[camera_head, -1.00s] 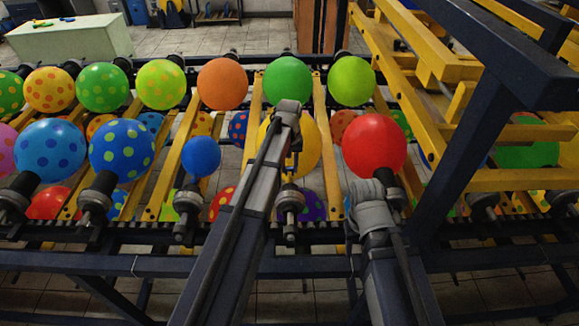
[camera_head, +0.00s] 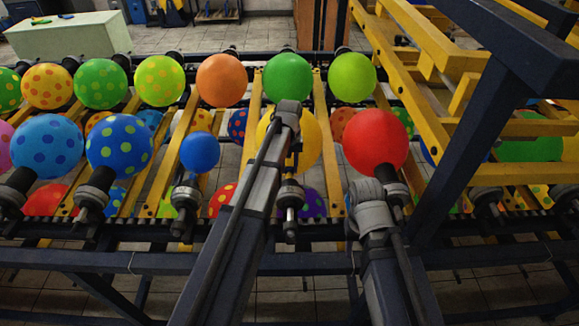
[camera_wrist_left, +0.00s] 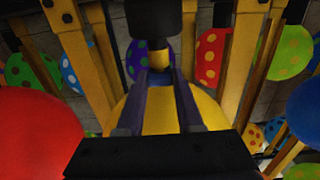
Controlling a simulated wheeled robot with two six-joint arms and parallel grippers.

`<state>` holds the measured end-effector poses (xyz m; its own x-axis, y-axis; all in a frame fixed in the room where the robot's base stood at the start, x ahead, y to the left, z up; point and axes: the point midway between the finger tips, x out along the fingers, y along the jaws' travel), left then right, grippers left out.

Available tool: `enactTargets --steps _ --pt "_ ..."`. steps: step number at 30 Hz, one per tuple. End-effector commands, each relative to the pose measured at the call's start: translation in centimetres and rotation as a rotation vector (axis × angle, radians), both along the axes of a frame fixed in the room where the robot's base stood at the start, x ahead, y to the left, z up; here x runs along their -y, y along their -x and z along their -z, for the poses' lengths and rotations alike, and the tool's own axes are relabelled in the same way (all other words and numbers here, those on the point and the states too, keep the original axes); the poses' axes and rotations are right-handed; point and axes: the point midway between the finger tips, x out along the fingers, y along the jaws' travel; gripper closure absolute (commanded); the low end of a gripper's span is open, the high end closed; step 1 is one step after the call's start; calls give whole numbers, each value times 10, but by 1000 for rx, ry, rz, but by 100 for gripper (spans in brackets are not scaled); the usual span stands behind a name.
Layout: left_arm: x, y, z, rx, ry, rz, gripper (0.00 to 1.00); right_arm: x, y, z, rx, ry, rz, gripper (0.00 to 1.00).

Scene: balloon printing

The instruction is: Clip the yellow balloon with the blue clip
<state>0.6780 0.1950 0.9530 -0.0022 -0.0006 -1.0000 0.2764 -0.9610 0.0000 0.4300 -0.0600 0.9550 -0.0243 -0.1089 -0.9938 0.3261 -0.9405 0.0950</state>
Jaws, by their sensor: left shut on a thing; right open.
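The yellow balloon (camera_head: 311,143) hangs in the near row between the small blue and the red balloon. My left arm covers its left part in the head view. In the left wrist view the balloon (camera_wrist_left: 160,119) lies beyond and below my left gripper (camera_wrist_left: 160,72), its yellow neck at a black nozzle. The gripper is shut on a small dark-blue piece, apparently the blue clip (camera_wrist_left: 159,76), around or just beside the neck; I cannot tell which. My right arm rises to a grey joint below the red balloon; its gripper fingers do not show.
The red balloon (camera_head: 375,142) on its nozzle is close to my right arm. The small blue balloon (camera_head: 200,151) stands left of my left arm. A far row holds an orange balloon (camera_head: 222,80) and several others. Yellow and dark frame beams (camera_head: 480,140) crowd the right.

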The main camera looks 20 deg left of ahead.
Motion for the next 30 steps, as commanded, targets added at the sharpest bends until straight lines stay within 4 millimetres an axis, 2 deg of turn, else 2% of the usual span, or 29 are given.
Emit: enactTargets --steps 30 --pt "0 0 6 0 0 0 100 0 0 6 0 0 0 50"
